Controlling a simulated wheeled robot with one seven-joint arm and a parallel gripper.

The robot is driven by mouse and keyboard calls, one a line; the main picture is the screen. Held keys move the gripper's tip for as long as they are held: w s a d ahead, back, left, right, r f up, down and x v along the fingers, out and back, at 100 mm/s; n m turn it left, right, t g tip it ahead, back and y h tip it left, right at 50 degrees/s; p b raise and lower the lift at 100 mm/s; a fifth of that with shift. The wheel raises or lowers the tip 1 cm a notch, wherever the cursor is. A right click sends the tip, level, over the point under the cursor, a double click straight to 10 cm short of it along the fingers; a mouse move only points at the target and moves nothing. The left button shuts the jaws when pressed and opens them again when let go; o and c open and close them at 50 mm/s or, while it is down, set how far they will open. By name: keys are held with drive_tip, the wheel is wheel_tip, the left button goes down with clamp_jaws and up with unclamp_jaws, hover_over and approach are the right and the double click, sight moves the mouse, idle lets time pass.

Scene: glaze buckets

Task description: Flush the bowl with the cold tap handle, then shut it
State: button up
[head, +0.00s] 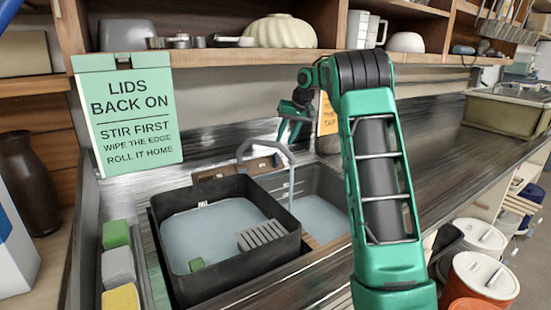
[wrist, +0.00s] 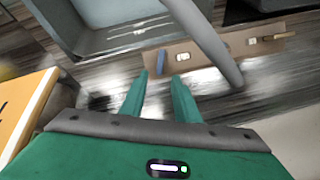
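My gripper (head: 290,122) is above the back of the sink, behind the tall grey spout (head: 262,143). In the wrist view its two green fingers (wrist: 163,80) are apart with nothing between them. The blue tap handle (wrist: 162,59), likely the cold one, stands on a brown tap board (wrist: 218,50) just beyond the fingertips; I see no clear contact. An orange-brown handle (wrist: 284,36) is at the board's right end. The right sink bowl (head: 318,212) holds pale water. A thin pale line under the spout's end looks like running water.
A black tub (head: 168,262) with water and a grey ribbed piece fills the left of the sink. Sponges (head: 118,265) line the left edge. A green sign (head: 128,115) stands behind. An orange sign (head: 327,116) is close beside my gripper.

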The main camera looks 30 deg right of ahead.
sight(277, 157)
drive_tip(key=x, duration=1)
drive_tip(key=shift+a, duration=0.1)
clamp_jaws()
